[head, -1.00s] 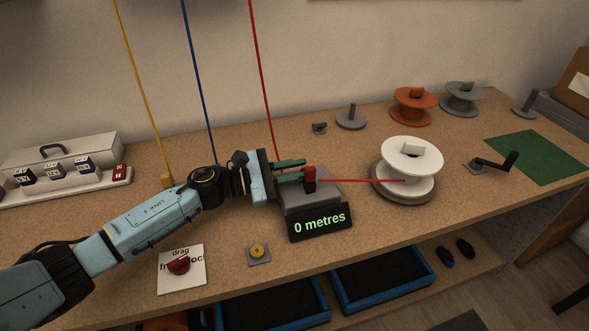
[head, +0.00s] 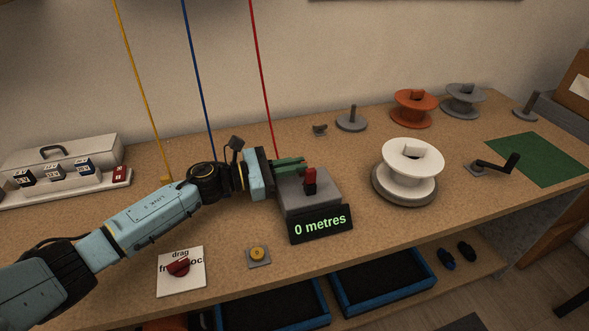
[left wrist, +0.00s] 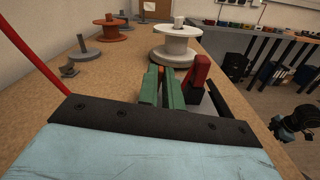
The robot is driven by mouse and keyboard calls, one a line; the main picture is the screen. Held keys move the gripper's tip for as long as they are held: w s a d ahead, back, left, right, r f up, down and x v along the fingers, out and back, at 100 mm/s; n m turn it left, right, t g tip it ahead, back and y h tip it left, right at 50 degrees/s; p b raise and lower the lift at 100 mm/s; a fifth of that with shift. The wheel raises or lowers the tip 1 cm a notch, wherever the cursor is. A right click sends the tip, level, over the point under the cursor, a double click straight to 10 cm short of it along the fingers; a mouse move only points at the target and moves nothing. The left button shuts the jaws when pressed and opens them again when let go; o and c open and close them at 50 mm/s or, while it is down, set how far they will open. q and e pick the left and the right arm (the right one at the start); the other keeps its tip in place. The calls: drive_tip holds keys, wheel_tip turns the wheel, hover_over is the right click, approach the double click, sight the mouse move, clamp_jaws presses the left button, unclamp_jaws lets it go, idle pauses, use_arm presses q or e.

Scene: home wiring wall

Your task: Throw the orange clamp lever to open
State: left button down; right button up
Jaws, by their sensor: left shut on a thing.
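A lever with a red top and dark lower part (head: 310,178) stands upright on the grey counter box (head: 298,201); its red top also shows in the left wrist view (left wrist: 201,72). My left gripper (head: 303,167) is over the box, just left of the red top. A red wire (head: 262,75) hangs down behind the gripper.
The box's display (head: 321,223) reads 0 metres. A white spool (head: 411,165) stands to its right. A card with a red knob (head: 179,266) and a yellow button (head: 258,254) lie in front. A crank (head: 497,164) and green mat (head: 537,158) are at right.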

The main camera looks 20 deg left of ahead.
use_arm(q)
drive_tip(key=n, duration=0.2)
drive_tip(key=w+n, duration=0.1)
drive_tip(key=shift+w+a+n, duration=0.1)
drive_tip(key=shift+a+n, duration=0.3)
drive_tip(key=shift+w+a+f+n, duration=0.1)
drive_tip(key=shift+w+a+n, duration=0.15)
drive_tip(key=shift+n, duration=0.7)
drive_tip(key=shift+w+a+f+n, duration=0.1)
drive_tip(key=shift+w+n, duration=0.2)
drive_tip(key=shift+n, duration=0.65)
use_arm(e)
drive_tip(key=shift+s+r, duration=0.1)
drive_tip(key=shift+s, duration=0.05)
use_arm(q)
drive_tip(key=c, duration=1.8)
unclamp_jaws()
drive_tip(key=shift+c, duration=0.2)
